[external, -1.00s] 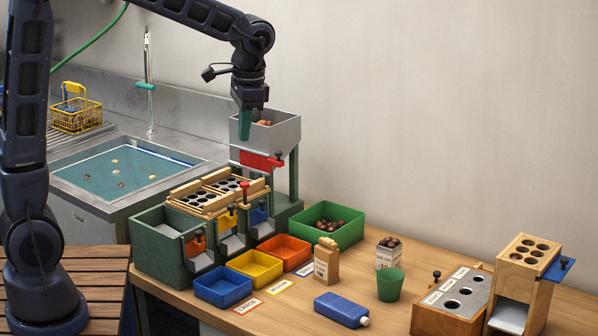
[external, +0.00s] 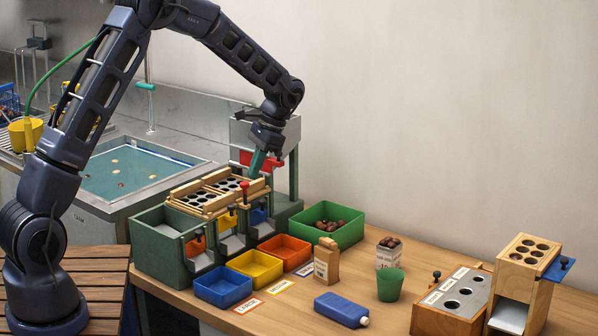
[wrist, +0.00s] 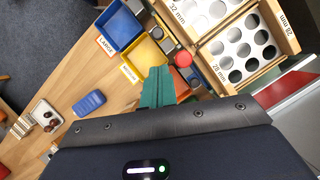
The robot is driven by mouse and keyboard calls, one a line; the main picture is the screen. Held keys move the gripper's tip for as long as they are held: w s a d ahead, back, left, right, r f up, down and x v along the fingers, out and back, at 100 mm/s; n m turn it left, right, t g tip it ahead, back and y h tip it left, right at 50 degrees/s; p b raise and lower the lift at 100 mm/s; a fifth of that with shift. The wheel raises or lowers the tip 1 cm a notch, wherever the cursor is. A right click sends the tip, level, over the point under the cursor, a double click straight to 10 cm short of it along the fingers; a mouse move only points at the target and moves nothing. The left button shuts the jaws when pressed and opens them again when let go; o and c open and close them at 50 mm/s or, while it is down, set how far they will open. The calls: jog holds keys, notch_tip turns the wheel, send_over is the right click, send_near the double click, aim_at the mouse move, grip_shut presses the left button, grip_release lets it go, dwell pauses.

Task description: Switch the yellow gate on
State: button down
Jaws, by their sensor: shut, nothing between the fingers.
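The green sorter (external: 160,243) stands on the wooden bench. On its front, the small yellow gate (external: 232,211) sits between an orange gate (external: 196,245) on the left and a blue gate (external: 259,215) on the right. My gripper (external: 255,172) is shut and empty, its teal fingers tilted down above the sorter's right end, in front of the hopper. A red knob (external: 244,187) is just below and left of the fingertips. In the wrist view, the shut fingers (wrist: 160,72) point towards the yellow tray (wrist: 146,62), with the red knob (wrist: 183,60) close on their right. I cannot clearly make out the yellow gate there.
Wooden sieve plates (external: 208,195) lie across the sorter's top. The grey hopper (external: 290,132) with its red gate (external: 270,163) stands behind my gripper. Blue (external: 222,289), yellow (external: 254,268) and orange (external: 284,253) trays stand in front. A green bin (external: 345,238) holds chestnuts.

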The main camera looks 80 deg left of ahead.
aim_at(233, 214)
jog(key=x, duration=1)
jog(key=shift+a+f, duration=0.1)
jog(key=shift+s+r, duration=0.2)
jog(key=shift+r, duration=0.55)
jog(key=shift+s, duration=0.1)
jog(key=shift+r, duration=0.1)
